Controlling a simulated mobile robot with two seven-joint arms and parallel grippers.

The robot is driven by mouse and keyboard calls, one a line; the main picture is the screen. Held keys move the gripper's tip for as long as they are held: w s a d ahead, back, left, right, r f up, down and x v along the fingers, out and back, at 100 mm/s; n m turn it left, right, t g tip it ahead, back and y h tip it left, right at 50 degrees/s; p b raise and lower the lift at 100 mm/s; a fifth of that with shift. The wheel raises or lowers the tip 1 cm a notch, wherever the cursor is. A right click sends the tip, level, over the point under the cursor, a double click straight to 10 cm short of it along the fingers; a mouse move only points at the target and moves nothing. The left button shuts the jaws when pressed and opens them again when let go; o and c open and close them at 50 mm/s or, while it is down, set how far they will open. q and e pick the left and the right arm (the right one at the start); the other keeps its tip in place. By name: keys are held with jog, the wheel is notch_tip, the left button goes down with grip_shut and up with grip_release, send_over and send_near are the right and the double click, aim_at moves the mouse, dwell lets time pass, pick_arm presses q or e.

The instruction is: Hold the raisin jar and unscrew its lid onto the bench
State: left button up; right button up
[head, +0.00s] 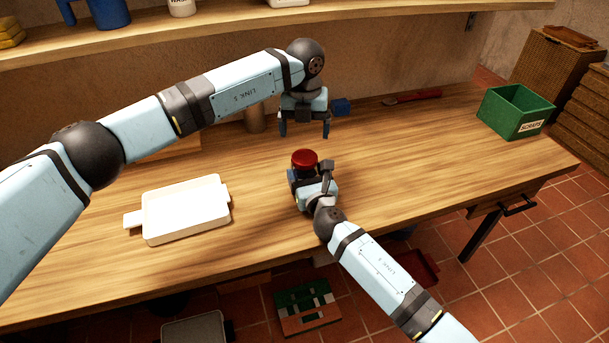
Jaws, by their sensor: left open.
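The raisin jar (304,172) stands on the wooden bench (400,160) near the middle. Its red lid (305,159) is on top, and most of its body is hidden by my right gripper. My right gripper (309,177) comes from the front with a finger on each side of the jar and appears shut on it. My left gripper (305,133) points down above and behind the lid in the picture. Its two fingers are apart with nothing between them, and it is clear of the lid.
A white tray (185,210) lies on the bench at left. A green scraps bin (515,112) stands at the right end. A red-handled tool (412,97) and a small blue item (342,106) lie toward the back. The bench right of the jar is clear. A shelf (150,38) runs above.

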aim_at(305, 156)
jog(key=c, duration=0.9)
pick_arm(q)
jog(key=m, duration=0.4)
pick_arm(e)
jog(key=shift+c, duration=0.2)
pick_arm(q)
jog(key=m, duration=0.4)
jog(key=shift+d, duration=0.1)
jog(key=m, duration=0.9)
jog(key=shift+f+m, duration=0.4)
jog(key=shift+m, duration=0.1)
jog(key=shift+f, duration=3.6)
